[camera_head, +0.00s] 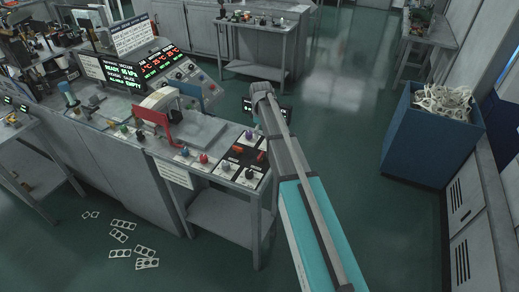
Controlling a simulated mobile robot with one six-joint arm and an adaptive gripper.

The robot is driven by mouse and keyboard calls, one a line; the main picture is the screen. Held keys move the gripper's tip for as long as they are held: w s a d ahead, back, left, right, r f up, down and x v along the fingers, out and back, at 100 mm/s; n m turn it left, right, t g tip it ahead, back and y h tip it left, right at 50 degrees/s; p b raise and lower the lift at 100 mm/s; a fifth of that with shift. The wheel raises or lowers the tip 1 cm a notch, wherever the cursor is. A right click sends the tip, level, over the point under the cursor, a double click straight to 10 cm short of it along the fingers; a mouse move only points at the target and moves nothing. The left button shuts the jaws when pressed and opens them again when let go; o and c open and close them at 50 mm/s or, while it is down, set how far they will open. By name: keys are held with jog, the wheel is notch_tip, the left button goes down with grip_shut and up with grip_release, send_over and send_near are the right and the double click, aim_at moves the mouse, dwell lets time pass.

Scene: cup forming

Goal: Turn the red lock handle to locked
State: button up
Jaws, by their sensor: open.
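Red parts show on the grey machine bench (110,118) at left. A tall red bracket-like part (168,126) stands beside a pale curved piece. Small red-orange handles (247,138) lie on a black control panel (231,161) at the bench's right end. A red knob (204,158) sits left of that panel. I cannot tell from this view which is the lock handle, or its setting. My grey and teal arm (305,215) rises from the lower right, its far joint just right of the panel. My gripper's fingers cannot be made out.
A screen console (160,62) stands at the bench's back. A blue bin (430,135) of white scraps is at right. A grey side table (258,38) stands behind. White cut sheets (120,237) lie on the floor at lower left. Green floor right of my arm is clear.

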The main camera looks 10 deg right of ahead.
aim_at(260, 156)
jog(key=shift+w+r, duration=0.15)
jog(key=shift+w, duration=0.15)
notch_tip(260, 156, down, 14)
jog(key=b, duration=1.4)
jog(key=shift+r, duration=0.1)
dwell(0.3)
